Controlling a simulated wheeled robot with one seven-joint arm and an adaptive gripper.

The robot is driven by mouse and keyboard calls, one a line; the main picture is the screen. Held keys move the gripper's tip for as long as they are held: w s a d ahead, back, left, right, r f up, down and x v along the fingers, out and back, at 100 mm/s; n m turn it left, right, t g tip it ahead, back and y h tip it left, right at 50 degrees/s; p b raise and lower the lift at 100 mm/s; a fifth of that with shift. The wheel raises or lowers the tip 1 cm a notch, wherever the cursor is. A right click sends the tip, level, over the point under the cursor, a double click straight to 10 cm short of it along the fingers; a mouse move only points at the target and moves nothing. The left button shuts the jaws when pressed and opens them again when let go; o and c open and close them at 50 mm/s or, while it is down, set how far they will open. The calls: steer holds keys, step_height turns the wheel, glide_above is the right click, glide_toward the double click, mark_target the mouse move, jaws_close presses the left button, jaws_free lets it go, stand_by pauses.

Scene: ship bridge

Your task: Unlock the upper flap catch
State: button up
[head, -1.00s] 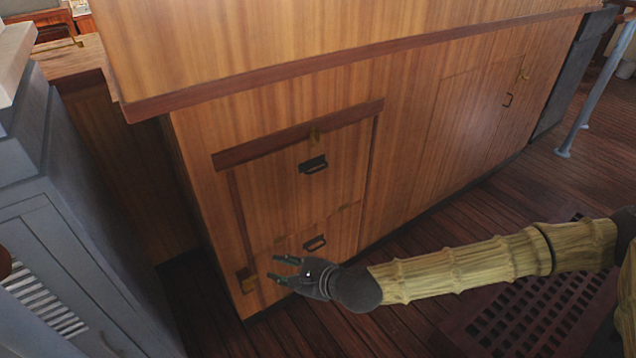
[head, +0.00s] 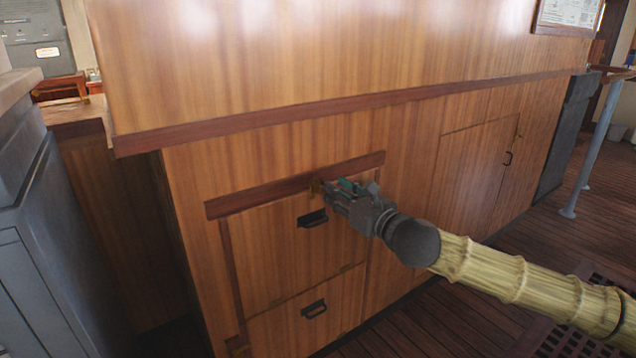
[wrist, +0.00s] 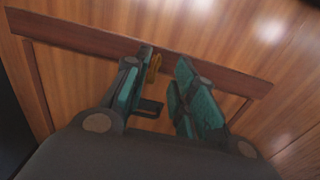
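The upper flap (head: 270,255) is a wooden panel in the cabinet front, shut, with a dark red-brown strip (head: 250,202) along its top. The small brass upper flap catch (head: 314,188) sits at this strip, above the flap's black handle (head: 312,218). My gripper (head: 335,190) is at the catch, just to its right in the head view, and partly covers that area. In the wrist view the fingers (wrist: 163,68) are apart, with the catch (wrist: 154,67) showing between them, close beside the left finger. I cannot tell whether they touch.
A lower flap (head: 275,328) with its own black handle (head: 314,309) is below. A grey cabinet (head: 55,240) stands close on the left. A larger wooden door (head: 470,180) is to the right, with a blue-grey post (head: 590,150) beyond. Floor shows at lower right.

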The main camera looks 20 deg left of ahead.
mark_target(320, 181)
steer(key=shift+b+x, duration=0.4)
steer(key=shift+x, duration=3.95)
jaws_close()
